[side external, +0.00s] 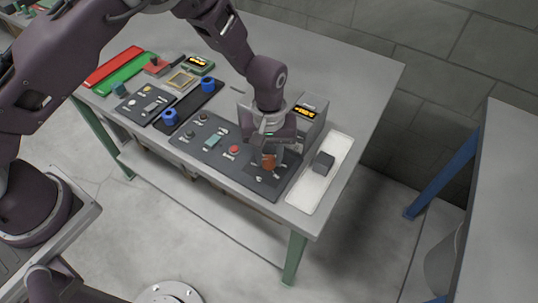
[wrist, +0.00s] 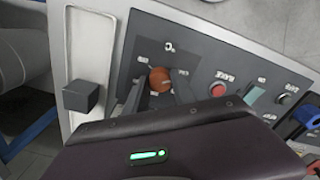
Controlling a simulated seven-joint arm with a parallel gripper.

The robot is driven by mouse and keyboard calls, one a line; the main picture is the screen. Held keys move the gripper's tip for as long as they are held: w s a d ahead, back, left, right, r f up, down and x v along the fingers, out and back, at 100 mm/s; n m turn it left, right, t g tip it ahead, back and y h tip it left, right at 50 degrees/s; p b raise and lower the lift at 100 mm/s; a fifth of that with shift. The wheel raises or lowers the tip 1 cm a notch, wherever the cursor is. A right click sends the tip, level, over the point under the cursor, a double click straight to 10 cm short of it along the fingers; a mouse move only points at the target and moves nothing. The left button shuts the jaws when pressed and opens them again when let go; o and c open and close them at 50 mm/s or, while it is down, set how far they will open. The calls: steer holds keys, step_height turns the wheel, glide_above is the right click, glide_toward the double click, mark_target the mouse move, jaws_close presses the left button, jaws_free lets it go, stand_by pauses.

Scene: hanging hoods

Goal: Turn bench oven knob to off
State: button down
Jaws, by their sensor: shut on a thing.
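An orange-brown round knob (wrist: 160,79) sits on the dark control panel (wrist: 205,60) in the wrist view. It also shows in the side view as an orange-brown spot (side external: 268,162) under my gripper, near the panel's right end. My gripper (wrist: 158,92) is over the panel with its two dark fingers on either side of the knob, shut on it. Small white markings surround the knob, but they are too blurred to read. My gripper's body hides part of the panel and the lower side of the knob.
A white tray (side external: 308,197) with a dark grey block (side external: 323,162) lies right of the panel. A red button (side external: 234,150) and a pale green switch (side external: 213,139) are on the panel. A grey box with an orange display (side external: 307,112) stands close behind my gripper.

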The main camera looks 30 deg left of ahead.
mark_target(269, 159)
stand_by(0.3)
steer(key=c, duration=1.1)
jaws_free()
steer(key=shift+o, duration=0.2)
step_height(269, 159, up, 7)
steer(key=shift+r, duration=0.1)
